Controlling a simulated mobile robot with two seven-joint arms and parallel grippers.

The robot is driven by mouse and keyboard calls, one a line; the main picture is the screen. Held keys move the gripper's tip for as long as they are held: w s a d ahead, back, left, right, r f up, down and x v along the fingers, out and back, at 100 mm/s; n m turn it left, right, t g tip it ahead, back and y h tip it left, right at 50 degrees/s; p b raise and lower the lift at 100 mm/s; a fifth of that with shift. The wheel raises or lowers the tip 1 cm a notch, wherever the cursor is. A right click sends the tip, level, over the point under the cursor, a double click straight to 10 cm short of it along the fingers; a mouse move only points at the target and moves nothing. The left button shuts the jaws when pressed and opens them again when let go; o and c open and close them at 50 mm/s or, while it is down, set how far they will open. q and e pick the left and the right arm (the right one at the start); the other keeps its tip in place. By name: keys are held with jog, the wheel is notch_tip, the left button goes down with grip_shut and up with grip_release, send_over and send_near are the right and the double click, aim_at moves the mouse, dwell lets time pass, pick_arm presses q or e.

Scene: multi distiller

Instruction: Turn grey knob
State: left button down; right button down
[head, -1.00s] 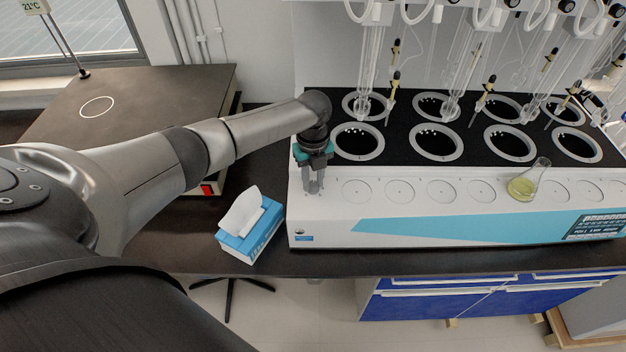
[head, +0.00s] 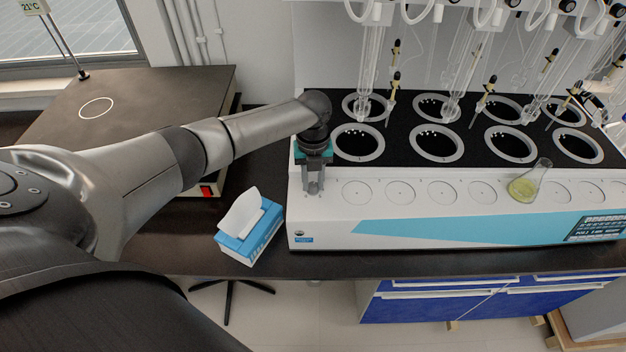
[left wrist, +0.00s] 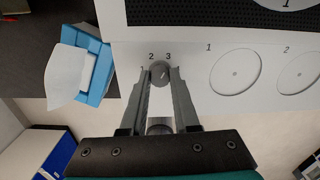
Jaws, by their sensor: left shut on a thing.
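The grey knob (left wrist: 160,72) is small and round, on the top of the white distiller (head: 330,222) at its left end. The numbers 1, 2 and 3 stand around it in the left wrist view. My left gripper (left wrist: 160,78) points down with one finger on each side of the knob and is shut on it. In the head view my left gripper (head: 314,190) stands at the distiller's left front corner, and its fingers mostly hide the knob. My right gripper is not in view.
A blue tissue box (head: 247,246) stands on the dark bench just left of the distiller. Several black wells and glass tubes are behind. A dark-topped box (head: 150,110) is at the left.

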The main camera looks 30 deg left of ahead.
aim_at(313, 185)
pick_arm(q)
jog(key=c, duration=0.7)
grip_release()
jog(key=shift+o, duration=0.2)
notch_tip(313, 185, up, 15)
jog(key=shift+r, duration=0.2)
